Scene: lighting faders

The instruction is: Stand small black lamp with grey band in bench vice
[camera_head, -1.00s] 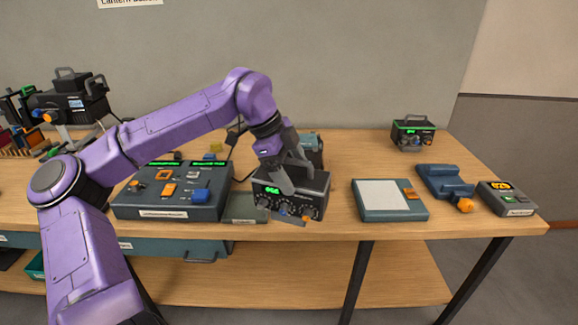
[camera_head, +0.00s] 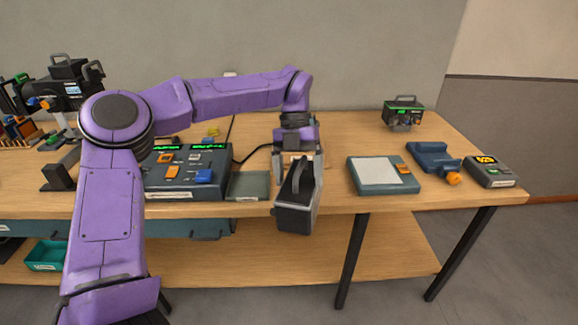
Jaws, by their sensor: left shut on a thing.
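My left gripper (camera_head: 298,172) is shut on a black box-shaped lamp (camera_head: 294,218) with a handle and grey edging. It holds the lamp tilted at the table's front edge, and it appears to be clear of the tabletop. The front of the lamp, with its knobs and display, is turned out of sight. The bench vice (camera_head: 430,154), blue-grey with an orange knob, stands at the right of the table, apart from the lamp. My right gripper is not in view.
A grey-white pad device (camera_head: 381,173) lies between the lamp and the vice. A box with an orange display (camera_head: 490,170) is right of the vice. A green-banded black lamp (camera_head: 403,111) stands behind. A control panel (camera_head: 187,172) and flat plate (camera_head: 248,187) are left.

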